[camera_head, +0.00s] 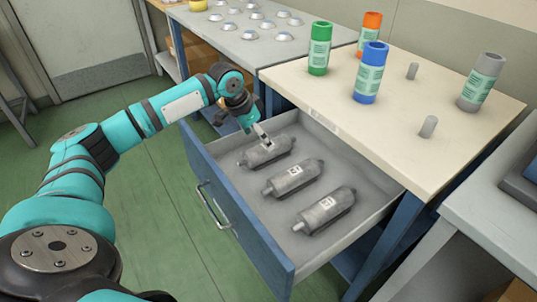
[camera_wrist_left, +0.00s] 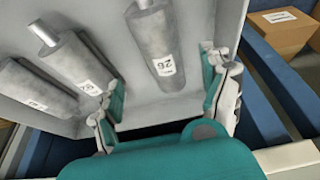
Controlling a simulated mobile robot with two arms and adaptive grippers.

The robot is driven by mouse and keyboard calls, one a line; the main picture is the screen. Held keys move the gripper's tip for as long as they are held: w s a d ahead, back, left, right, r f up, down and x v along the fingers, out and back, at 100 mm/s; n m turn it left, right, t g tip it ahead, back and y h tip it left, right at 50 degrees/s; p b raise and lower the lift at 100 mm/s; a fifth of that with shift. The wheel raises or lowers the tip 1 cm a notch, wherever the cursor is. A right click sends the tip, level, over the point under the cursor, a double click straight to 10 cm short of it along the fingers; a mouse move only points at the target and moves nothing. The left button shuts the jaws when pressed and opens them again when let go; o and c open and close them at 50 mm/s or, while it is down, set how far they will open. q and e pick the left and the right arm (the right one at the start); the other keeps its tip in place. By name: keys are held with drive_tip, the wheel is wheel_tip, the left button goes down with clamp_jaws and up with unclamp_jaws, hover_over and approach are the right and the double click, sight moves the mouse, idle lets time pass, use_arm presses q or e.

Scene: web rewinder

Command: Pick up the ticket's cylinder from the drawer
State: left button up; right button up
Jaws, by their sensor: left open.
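Three grey cylinders with end stubs and white number labels lie side by side in the open drawer (camera_head: 238,226): a far one (camera_head: 279,147), a middle one (camera_head: 291,178) and a near one (camera_head: 326,211). My left gripper (camera_head: 263,138) is open, at the far cylinder, and covers part of it. In the left wrist view, one cylinder (camera_wrist_left: 156,45) lies between the spread fingers of my left gripper (camera_wrist_left: 160,72), with gaps at its sides. The other two cylinders lie to the left. The labels are too small to read surely. I see no ticket. My right gripper is out of view.
The cream tabletop (camera_head: 400,121) overhangs the drawer's right side and carries green (camera_head: 319,50), orange (camera_head: 369,33), blue (camera_head: 370,75) and grey (camera_head: 482,82) canisters and two grey pegs. A table with several domed parts stands behind. Green floor is clear left of the drawer.

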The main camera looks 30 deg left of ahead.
use_arm(q)
drive_tip(key=shift+x, duration=0.9)
drive_tip(key=shift+w+f, duration=0.15)
drive_tip(key=shift+f, duration=0.1)
drive_tip(key=b+x, duration=0.2)
drive_tip(key=x, duration=0.2)
drive_tip(key=shift+w+a+f, duration=0.1)
drive_tip(key=shift+w+f, duration=0.1)
drive_tip(key=shift+w, duration=0.05)
drive_tip(key=shift+f, duration=0.15)
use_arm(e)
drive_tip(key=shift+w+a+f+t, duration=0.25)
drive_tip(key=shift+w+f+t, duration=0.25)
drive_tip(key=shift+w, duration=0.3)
use_arm(q)
drive_tip(key=shift+c, duration=0.2)
drive_tip(key=c, duration=1.6)
drive_tip(key=shift+w, duration=0.1)
clamp_jaws()
